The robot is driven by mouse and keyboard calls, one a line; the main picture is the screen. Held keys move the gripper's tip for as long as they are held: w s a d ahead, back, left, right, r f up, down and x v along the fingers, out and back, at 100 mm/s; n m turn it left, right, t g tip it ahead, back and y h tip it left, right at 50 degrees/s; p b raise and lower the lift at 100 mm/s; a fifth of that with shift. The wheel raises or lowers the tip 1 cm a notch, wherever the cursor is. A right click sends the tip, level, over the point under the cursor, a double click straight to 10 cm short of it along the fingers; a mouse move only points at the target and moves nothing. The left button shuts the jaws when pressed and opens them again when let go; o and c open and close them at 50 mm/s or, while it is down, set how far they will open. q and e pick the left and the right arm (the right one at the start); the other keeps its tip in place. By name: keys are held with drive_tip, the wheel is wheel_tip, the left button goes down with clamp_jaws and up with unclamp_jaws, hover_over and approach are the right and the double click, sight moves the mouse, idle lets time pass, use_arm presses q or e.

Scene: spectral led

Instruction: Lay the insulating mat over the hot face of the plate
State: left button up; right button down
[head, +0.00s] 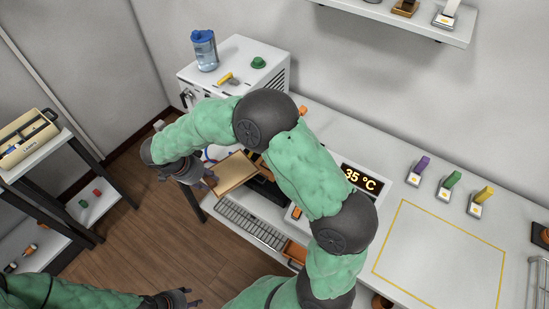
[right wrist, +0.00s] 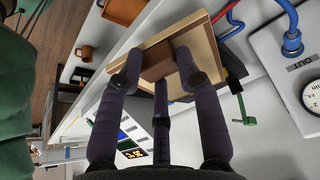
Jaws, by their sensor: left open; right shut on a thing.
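The insulating mat (head: 234,173) appears as a flat tan panel with a pale rim, held out over the left end of the bench. My right gripper (head: 208,181) is shut on its near-left edge. In the right wrist view the mat (right wrist: 206,42) sits tilted between my fingers (right wrist: 160,75). A dark block (head: 262,191), perhaps the plate's mount, shows below and right of the mat; my arm and the mat hide most of it, and I cannot make out the hot face. My left gripper (head: 178,300) is open and empty, low over the floor.
A display (head: 359,179) reads 35 °C. A white chiller (head: 240,62) with a blue-lidded bottle stands behind. A grille (head: 250,225) runs along the bench's front. Blue and red hoses (right wrist: 290,25) lie close to the mat. The yellow-outlined bench area (head: 440,258) is clear.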

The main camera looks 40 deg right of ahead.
drive_tip(key=shift+m, duration=0.4)
drive_tip(key=shift+d+r, duration=0.1)
drive_tip(key=shift+d, duration=0.1)
drive_tip(key=d, duration=0.5)
drive_tip(key=s+d+b, duration=0.1)
drive_tip(key=d, duration=0.5)
drive_tip(key=s+d, duration=0.1)
drive_tip(key=d, duration=0.5)
drive_tip(key=shift+d+b, duration=0.1)
drive_tip(key=shift+b, duration=0.2)
drive_tip(key=shift+w+f+b, duration=0.1)
drive_tip(key=shift+f+b, duration=0.4)
drive_tip(key=shift+f, duration=1.35)
drive_tip(key=shift+r, duration=0.1)
drive_tip(key=shift+f+b, duration=0.25)
drive_tip(key=shift+b, duration=0.05)
drive_tip(key=c, duration=0.8)
unclamp_jaws()
